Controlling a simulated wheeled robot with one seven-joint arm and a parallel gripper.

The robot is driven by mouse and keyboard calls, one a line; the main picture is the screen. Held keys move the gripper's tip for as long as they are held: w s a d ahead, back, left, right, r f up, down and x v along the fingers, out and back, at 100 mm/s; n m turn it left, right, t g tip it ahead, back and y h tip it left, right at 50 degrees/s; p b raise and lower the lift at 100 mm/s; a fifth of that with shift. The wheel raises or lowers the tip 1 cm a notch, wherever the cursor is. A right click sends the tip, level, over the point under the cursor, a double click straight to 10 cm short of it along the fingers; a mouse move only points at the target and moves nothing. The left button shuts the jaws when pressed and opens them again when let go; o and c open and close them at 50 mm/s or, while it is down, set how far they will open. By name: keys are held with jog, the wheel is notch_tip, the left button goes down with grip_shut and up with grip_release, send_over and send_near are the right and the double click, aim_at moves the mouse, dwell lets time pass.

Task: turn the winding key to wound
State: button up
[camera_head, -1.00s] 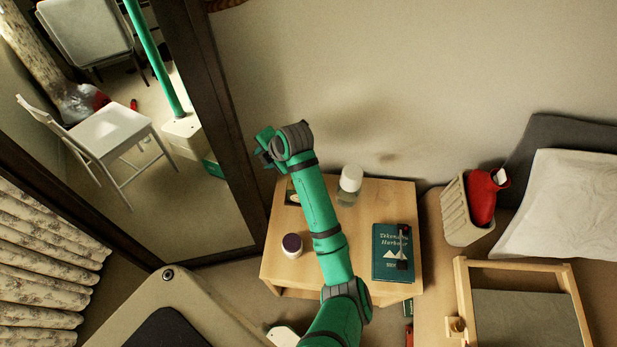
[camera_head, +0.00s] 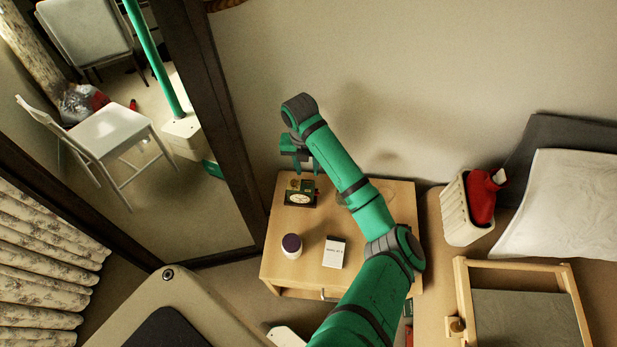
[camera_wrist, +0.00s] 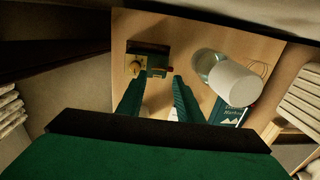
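A small dark green clock (camera_head: 300,198) with a pale round dial stands at the back left of the wooden nightstand (camera_head: 276,262). I cannot tell for sure which of these is the winding key. My gripper (camera_head: 300,168) is just above and behind the clock, pointing down. In the wrist view its two fingers (camera_wrist: 159,80) are apart with nothing between them, their tips just short of the clock's near side.
A dark-lidded white jar (camera_head: 291,246) and a small white box (camera_head: 334,252) stand nearer the front. A mirror frame (camera_head: 222,130) rises at left.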

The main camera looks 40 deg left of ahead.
aim_at(309, 183)
jog(key=shift+w+d+f, duration=0.1)
jog(key=shift+d+f, duration=0.05)
jog(key=shift+f, duration=2.95)
jog(key=c, duration=0.8)
